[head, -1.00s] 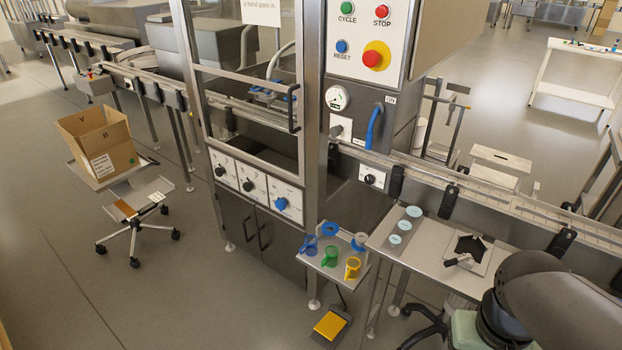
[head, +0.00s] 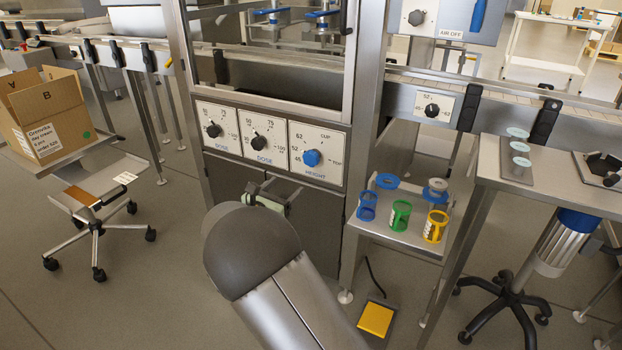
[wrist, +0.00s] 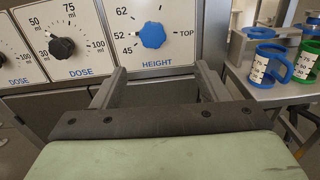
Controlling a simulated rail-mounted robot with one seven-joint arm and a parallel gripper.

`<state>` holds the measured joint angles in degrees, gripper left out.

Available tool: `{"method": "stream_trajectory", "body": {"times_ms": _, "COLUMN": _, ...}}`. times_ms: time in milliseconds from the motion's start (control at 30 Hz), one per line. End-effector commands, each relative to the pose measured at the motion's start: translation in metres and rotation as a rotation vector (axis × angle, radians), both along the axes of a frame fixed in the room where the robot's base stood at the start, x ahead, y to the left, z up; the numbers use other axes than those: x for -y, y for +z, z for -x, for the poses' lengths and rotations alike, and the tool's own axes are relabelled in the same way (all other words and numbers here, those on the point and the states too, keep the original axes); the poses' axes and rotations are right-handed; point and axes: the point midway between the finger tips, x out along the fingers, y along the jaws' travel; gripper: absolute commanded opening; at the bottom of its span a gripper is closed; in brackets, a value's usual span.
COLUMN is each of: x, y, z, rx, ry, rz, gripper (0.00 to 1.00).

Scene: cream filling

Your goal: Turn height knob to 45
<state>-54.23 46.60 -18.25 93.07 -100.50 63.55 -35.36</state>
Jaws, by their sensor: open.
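The blue height knob (head: 312,158) is on the right plate of the machine's front panel. It also shows in the wrist view (wrist: 153,36), facing me, with marks 45, 52, 62 and TOP around it. I cannot tell for sure which mark its pointer is on. My gripper (head: 277,184) is below and slightly left of the knob in the head view. In the wrist view my gripper (wrist: 159,72) is open and empty, its two fingers apart toward the panel. The knob lies beyond and above the fingertips, roughly centred between them and apart from them.
Two black dose knobs (head: 213,130) (head: 257,143) are left of the height knob. A small shelf (head: 394,236) with blue, green and yellow cup holders stands right of the panel. A yellow pedal (head: 376,319) is on the floor. A cardboard box (head: 45,118) is far left.

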Motion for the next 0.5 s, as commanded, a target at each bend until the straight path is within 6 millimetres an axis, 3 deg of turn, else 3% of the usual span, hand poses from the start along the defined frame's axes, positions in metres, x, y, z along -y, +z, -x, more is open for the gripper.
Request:
{"method": "stream_trajectory", "body": {"times_ms": 133, "x": -0.008, "y": -0.005, "z": -0.009, "rx": 0.01, "ry": 0.028, "rz": 0.031, "gripper": 0.68}}
{"method": "stream_trajectory", "body": {"times_ms": 500, "x": 0.022, "y": -0.006, "z": -0.077, "rx": 0.01, "ry": 0.023, "rz": 0.027, "gripper": 0.68}}
